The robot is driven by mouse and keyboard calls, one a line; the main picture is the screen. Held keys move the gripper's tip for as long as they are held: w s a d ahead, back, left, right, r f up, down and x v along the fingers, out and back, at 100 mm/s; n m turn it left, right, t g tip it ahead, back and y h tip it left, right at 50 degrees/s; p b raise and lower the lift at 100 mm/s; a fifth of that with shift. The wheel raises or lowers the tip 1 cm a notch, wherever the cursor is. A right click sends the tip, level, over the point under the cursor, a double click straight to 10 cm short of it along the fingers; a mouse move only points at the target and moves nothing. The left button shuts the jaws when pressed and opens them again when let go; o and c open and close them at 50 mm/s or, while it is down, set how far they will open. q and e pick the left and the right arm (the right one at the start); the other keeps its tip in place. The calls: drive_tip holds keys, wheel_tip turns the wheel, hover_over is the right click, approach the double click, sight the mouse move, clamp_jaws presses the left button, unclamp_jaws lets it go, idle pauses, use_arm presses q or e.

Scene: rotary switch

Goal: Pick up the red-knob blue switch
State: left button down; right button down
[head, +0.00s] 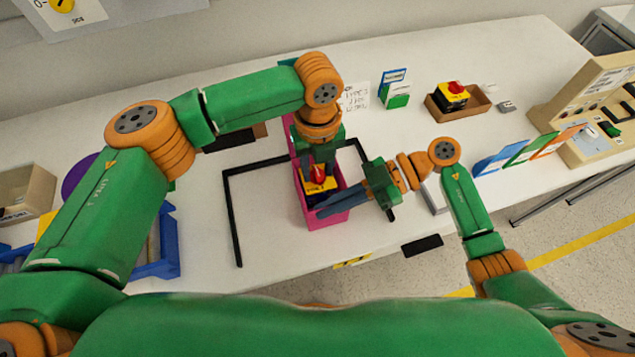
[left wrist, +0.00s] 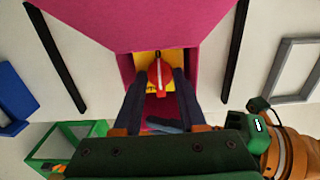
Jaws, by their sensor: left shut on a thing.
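The red-knob switch (head: 319,184), with a yellow top plate and a dark blue body, is inside a pink box (head: 329,219). My left gripper (head: 318,166) reaches down into the box and is shut on the switch's red knob. The left wrist view shows its two dark fingers (left wrist: 164,76) on either side of the red knob (left wrist: 158,85), over the yellow plate. My right gripper (head: 330,207) reaches in from the right, its blue-grey fingers across the box's near part. Whether those fingers are apart is unclear. The switch's lower body is mostly hidden.
A second red-knob switch (head: 453,94) sits in a brown tray (head: 470,110) at the back right. Black strips (head: 233,220) frame the table around the box. A blue bin (head: 168,262) stands at left, a control panel (head: 597,105) at right. The table's front edge is close.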

use_arm(q)
drive_tip(key=shift+r, duration=0.15)
idle(0.7)
use_arm(e)
drive_tip(key=c, duration=1)
unclamp_jaws()
use_arm(q)
wheel_tip(320, 180, up, 18)
use_arm(e)
drive_tip(key=v, duration=1.2)
